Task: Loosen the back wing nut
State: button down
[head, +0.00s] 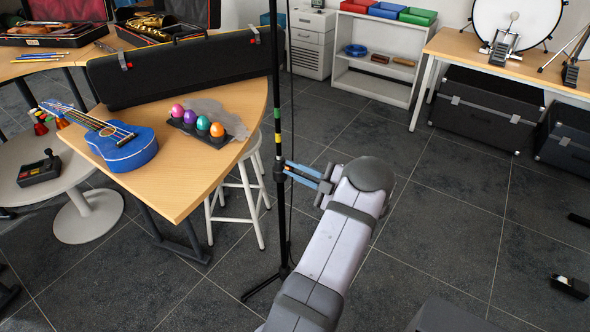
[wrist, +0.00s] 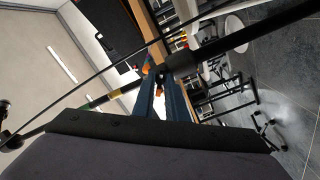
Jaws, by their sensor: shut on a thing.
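A black stand pole (head: 277,90) with coloured bands rises from a tripod foot (head: 265,287) on the floor. My gripper (head: 286,167) comes from the right, with its blue fingers at the pole's black collar. In the wrist view, my gripper (wrist: 160,76) is shut on a small dark piece, the wing nut (wrist: 161,70), beside the thick black collar (wrist: 183,63). The fingertips hide most of the nut, and I cannot tell how far it is turned. The pole runs diagonally across that view.
A wooden table (head: 190,185) left of the pole holds a blue ukulele (head: 125,150), coloured egg shakers (head: 203,126) and a black case (head: 180,70). A white stool (head: 245,195) stands close to the pole. A thin cable hangs along the pole.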

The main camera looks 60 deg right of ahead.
jog(key=c, duration=1.8)
grip_release()
jog(key=shift+o, duration=0.2)
jog(key=shift+s, duration=0.1)
jog(key=s, duration=0.7)
jog(key=shift+b, duration=0.35)
jog(key=shift+s, duration=0.1)
